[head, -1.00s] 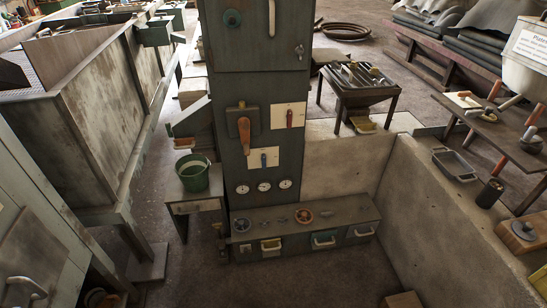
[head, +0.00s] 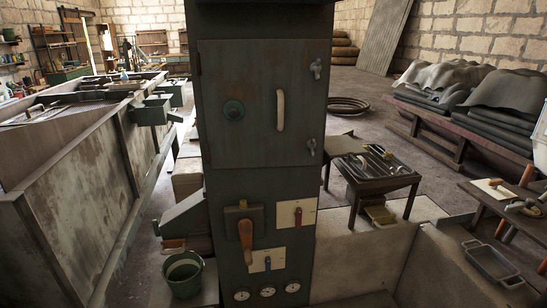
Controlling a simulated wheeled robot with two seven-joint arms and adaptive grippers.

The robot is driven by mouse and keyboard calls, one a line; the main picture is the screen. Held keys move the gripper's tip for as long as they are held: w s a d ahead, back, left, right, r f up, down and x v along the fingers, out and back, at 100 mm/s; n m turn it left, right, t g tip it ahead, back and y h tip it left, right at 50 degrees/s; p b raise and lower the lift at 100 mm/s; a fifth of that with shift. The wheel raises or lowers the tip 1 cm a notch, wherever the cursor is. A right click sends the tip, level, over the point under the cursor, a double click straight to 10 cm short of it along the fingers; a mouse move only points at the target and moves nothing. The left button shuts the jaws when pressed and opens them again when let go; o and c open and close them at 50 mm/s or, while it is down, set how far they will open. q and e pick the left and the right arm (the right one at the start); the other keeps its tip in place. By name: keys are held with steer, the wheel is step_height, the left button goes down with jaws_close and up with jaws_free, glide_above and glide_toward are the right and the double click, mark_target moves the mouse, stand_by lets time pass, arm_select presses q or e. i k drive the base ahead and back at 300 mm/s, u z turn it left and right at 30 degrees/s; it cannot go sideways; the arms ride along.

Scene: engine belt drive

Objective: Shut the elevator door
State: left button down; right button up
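A tall dark grey-green cabinet column (head: 227,212) stands in the middle of the head view. Its upper part carries a square metal door (head: 250,75), which looks flush or nearly flush with the front; I cannot tell if it is fully shut. Two wing-shaped latches, an upper one (head: 316,69) and a lower one (head: 312,147), sit along the door's right edge. Neither of my grippers is in view.
Below the door are a lever with an orange-brown handle (head: 246,235), two switch plates and several gauges (head: 267,292). A green bucket (head: 184,275) stands at the lower left. A tool table (head: 375,178) is right of the column, and a long trough (head: 75,190) is left.

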mark_target(283, 101)
steer(key=z, duration=0.25)
steer(key=i, duration=0.9)
steer(key=z, duration=0.5)
